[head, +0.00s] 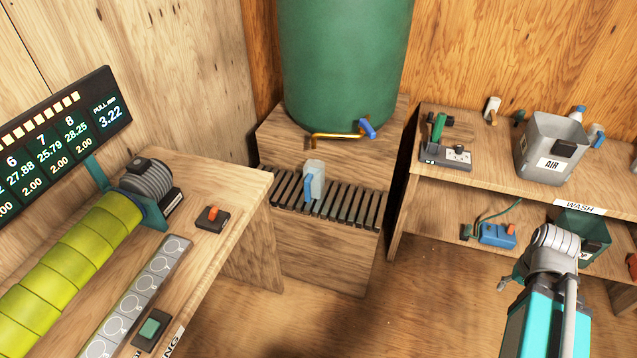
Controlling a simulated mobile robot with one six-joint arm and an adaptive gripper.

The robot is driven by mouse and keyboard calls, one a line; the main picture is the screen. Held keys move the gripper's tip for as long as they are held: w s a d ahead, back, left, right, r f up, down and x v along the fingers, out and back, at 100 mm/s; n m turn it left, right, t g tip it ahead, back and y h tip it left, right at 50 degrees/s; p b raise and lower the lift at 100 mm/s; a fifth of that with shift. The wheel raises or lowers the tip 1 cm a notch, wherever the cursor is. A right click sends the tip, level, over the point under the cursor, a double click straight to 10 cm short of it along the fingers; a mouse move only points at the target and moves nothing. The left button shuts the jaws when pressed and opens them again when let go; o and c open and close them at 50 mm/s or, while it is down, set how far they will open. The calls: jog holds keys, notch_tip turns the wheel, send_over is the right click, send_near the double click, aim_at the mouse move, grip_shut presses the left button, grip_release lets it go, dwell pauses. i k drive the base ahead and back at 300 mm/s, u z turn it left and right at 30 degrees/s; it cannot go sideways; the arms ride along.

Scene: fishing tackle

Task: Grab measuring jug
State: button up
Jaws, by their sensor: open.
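The measuring jug (316,183) is pale and translucent with a blue handle. It stands upright on a dark slatted rack (345,208) at the middle of the view, below a brass tap with a blue lever (366,129). My gripper (504,284) is at the lower right, at the end of my arm, well apart from the jug. Its fingers are small and partly hidden behind the wrist; it is open and I see nothing in it.
A green tank (345,60) stands behind the rack. The left bench (215,175) carries a yellow roller (70,255) and a red-button box (212,217). The right shelf holds a grey AIR bin (550,145). Open floor (430,300) lies between rack and arm.

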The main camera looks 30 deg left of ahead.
aim_at(313, 170)
jog(key=u, duration=0.05)
jog(key=k, duration=1.25)
jog(key=u, duration=1.1)
jog(key=i, duration=1.05)
jog(key=z, duration=0.05)
